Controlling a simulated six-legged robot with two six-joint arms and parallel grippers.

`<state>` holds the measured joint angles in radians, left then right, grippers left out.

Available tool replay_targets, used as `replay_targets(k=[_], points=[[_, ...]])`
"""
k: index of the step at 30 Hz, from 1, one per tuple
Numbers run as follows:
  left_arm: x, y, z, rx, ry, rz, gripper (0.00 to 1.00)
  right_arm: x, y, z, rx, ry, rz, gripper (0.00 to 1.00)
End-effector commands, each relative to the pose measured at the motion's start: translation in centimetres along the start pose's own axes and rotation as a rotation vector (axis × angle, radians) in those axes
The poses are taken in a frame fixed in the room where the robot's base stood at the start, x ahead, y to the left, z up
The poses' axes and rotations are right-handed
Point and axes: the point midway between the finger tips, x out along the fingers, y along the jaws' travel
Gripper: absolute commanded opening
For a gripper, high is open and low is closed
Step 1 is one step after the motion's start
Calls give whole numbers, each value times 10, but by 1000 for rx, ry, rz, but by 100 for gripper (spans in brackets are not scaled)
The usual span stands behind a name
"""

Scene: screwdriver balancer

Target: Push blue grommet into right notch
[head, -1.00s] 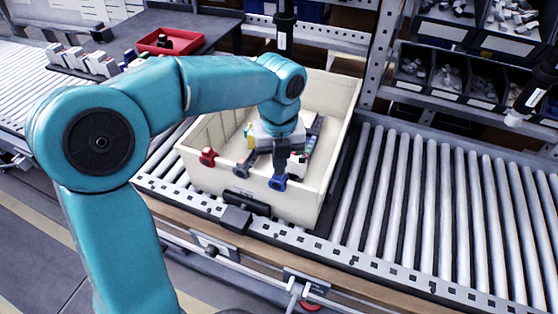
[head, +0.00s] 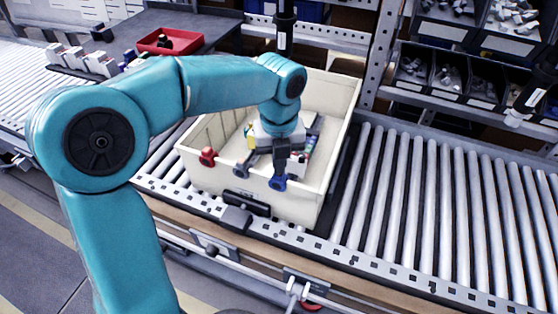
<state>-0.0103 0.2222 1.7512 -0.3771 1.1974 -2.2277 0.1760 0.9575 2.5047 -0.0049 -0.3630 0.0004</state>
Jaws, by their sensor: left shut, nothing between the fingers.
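The cream bin (head: 220,186) stands on the roller conveyor, with grommets along its near wall. The blue grommet (head: 278,184) is at the right of that wall's rim. A red grommet (head: 207,157) is at the left and a dark grey one (head: 243,169) is between them. My left gripper (head: 280,172) points down, shut and empty, directly over the blue grommet and seemingly touching its top. The fingers hide the notch and part of the grommet, so I cannot tell how deep it sits. My right gripper is not in view.
Small items, partly hidden by my gripper, lie inside the bin. Empty rollers (head: 440,215) run to the right. A metal rack with black parts bins (head: 480,70) stands behind. A red tray (head: 170,41) sits on the dark table at the back left.

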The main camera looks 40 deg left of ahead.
Motion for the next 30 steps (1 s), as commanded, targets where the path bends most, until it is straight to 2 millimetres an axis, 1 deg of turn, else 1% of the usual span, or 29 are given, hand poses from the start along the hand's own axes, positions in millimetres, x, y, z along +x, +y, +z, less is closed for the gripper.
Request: replay_targets(k=[16,30], points=[[0,0,0,0,0,0,0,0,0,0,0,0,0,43],[8,0,0,0,1,1,0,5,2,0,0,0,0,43]])
